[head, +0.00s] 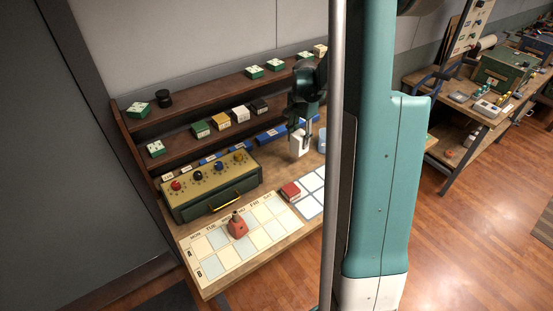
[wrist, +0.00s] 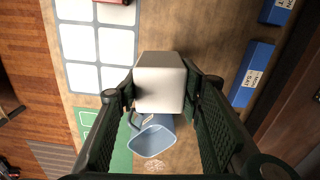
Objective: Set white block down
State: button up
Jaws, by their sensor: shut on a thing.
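My gripper (head: 302,126) is shut on the white block (head: 298,146) and points down over the back right part of the wooden workbench. In the wrist view the white block (wrist: 160,82) is upright between the two dark green fingers (wrist: 160,92), its pale top toward the camera. Its underside is hidden, so I cannot tell whether it touches the bench. A white-and-blue grid mat (head: 311,186) lies in front of it; in the wrist view the mat (wrist: 84,50) is to the block's left.
A blue mug (wrist: 153,140) stands close to the block. A red block (head: 290,191) sits by the grid mat. A control box with knobs (head: 212,188) and a calendar board (head: 245,237) holding a red piece (head: 237,228) lie left.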

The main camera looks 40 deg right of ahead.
jog(key=w+a+m, duration=0.1)
jog(key=w+a, duration=0.7)
jog(key=a, duration=0.2)
jog(key=shift+w+a+r, duration=0.15)
jog(key=shift+w+a, duration=0.2)
jog(key=shift+a, duration=0.05)
notch_tip(320, 180, down, 6)
dwell(0.3)
jog(key=shift+f, duration=0.25)
jog(key=shift+f, duration=1.75)
jog(key=shift+f+b, duration=0.2)
jog(key=shift+b, duration=0.2)
jog(key=o, duration=0.7)
jog(key=shift+o, duration=0.2)
